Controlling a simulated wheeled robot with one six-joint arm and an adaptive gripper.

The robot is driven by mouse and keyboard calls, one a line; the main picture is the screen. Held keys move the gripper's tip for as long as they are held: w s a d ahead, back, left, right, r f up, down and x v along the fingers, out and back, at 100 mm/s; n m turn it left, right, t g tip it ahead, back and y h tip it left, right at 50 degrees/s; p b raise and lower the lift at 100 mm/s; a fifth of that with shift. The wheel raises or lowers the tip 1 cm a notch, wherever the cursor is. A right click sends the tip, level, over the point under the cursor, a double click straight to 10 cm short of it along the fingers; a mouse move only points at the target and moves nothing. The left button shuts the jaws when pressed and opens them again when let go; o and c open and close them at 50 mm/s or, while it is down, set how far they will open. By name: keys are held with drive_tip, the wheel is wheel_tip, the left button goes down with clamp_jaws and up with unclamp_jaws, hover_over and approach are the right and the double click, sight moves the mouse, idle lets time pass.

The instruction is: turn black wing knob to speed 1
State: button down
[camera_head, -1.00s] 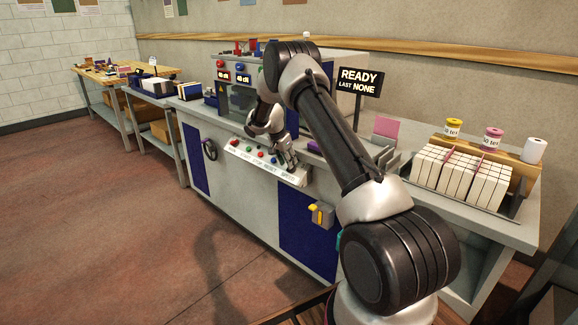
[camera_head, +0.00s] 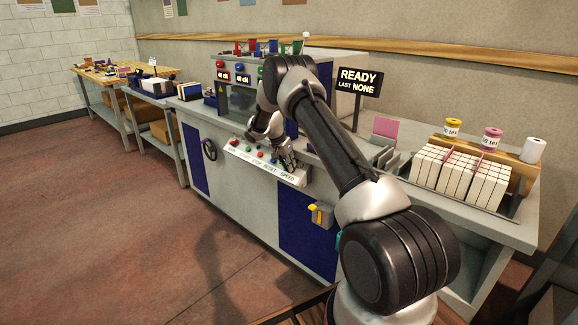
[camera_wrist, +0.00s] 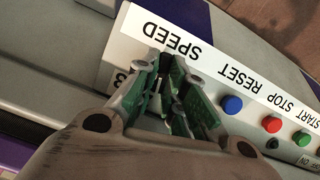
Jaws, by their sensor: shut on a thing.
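The black wing knob (camera_wrist: 159,84) is mostly hidden between the fingers in the wrist view, below the upside-down word SPEED. My gripper (camera_wrist: 166,73) is shut on the knob, its green-padded fingers on either side of it. In the head view my gripper (camera_head: 287,165) is at the right end of the white control panel (camera_head: 243,152), and the knob cannot be made out there. The knob's pointer and most speed marks are hidden; a 3 shows beside the left finger in the wrist view.
A blue button (camera_wrist: 232,104) sits close to the right finger, with a red button (camera_wrist: 271,124) farther right. A sign (camera_head: 359,82) reads READY, LAST NONE. The floor at left is clear.

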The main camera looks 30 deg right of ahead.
drive_tip(key=shift+f+n, duration=0.15)
drive_tip(key=shift+n, duration=0.45)
